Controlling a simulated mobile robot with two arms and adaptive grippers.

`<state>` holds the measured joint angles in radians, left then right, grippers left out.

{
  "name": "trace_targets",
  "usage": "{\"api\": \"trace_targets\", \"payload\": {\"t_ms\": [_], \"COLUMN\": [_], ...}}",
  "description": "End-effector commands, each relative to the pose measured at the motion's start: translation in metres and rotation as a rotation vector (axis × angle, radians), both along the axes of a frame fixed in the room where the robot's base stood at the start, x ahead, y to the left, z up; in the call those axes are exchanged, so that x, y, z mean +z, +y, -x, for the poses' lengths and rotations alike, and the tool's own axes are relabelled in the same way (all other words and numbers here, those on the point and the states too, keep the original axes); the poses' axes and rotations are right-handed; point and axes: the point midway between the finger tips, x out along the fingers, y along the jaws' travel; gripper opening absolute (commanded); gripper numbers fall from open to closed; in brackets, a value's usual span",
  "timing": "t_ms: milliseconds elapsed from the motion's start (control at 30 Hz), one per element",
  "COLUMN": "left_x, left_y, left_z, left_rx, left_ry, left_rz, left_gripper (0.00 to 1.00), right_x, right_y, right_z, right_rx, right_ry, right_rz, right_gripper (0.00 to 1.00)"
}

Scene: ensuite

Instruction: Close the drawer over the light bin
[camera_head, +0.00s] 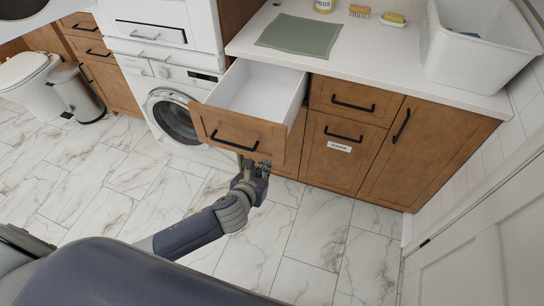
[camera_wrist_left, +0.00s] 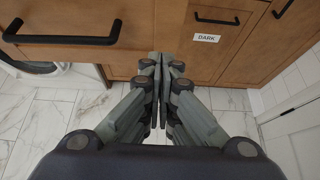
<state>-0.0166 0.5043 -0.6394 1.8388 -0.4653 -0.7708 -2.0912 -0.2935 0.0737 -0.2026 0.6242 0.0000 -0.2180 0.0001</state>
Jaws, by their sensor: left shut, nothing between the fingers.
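The open drawer (camera_head: 240,132) has a wooden front with a black bar handle and a white, empty-looking inside. It sticks out from the cabinet under the counter, beside the washing machine. My left gripper (camera_head: 257,166) is shut and empty, at the lower right part of the drawer front. In the left wrist view the shut fingers (camera_wrist_left: 160,62) point at the drawer front's (camera_wrist_left: 90,50) right end, with the handle to their left. I cannot tell whether they touch it. No label for the light bin shows; the area below the drawer is mostly hidden. My right gripper is not in view.
Right of the open drawer are a shut drawer (camera_head: 352,100) and a door labelled DARK (camera_head: 339,147). A washing machine (camera_head: 172,112) stands to the left. A white basket (camera_head: 478,50) and green cloth (camera_head: 299,36) lie on the counter. The marble floor in front is clear.

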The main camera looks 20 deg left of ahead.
Motion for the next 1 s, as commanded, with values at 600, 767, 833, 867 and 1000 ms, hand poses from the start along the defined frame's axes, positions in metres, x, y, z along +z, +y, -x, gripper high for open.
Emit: {"api": "trace_targets", "payload": {"t_ms": [600,767,833,867,1000], "left_x": [-0.015,-0.015,-0.015,-0.015,-0.014], "left_y": [-0.002,-0.002,-0.002,-0.002,-0.002], "left_z": [-0.065,-0.065,-0.065,-0.065,-0.066], "left_rx": [0.002,0.001,0.001,0.001,0.001], "left_ry": [0.001,0.001,0.001,0.001,0.000], "left_rz": [0.003,0.002,0.002,0.002,0.002], "left_gripper": [0.00,0.00,0.00,0.00,0.00], "right_x": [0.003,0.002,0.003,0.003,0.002], "right_y": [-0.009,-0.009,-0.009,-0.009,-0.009], "right_z": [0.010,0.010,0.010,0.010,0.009], "right_rx": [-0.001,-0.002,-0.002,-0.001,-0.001], "right_ry": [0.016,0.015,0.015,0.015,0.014], "right_rz": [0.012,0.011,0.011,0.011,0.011], "right_gripper": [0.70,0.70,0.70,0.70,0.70]}}
